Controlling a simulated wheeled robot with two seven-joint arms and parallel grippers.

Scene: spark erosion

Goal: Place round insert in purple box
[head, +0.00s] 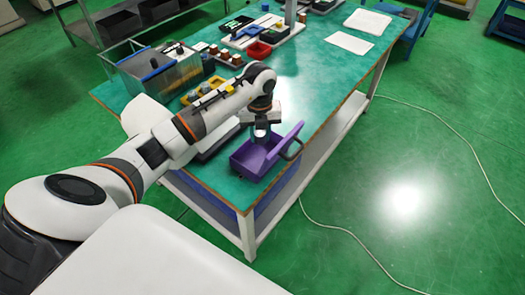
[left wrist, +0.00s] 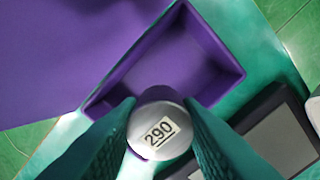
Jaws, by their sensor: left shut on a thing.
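The round insert (left wrist: 157,128) is a silver cylinder with a "290" label on its top face. My left gripper (left wrist: 160,120) is shut on it, with one teal finger on each side. In the left wrist view the open purple box (left wrist: 225,60) lies behind the insert and looks empty where visible. The insert overlaps the box's edge there; its height above the box is unclear. My right gripper is not in view.
The purple box stands near the front corner of the green table (head: 318,100). A dark flat device (left wrist: 275,130) lies beside it. A metal bin (head: 165,75), yellow tray (head: 205,88) and red bowl (head: 258,50) stand farther back.

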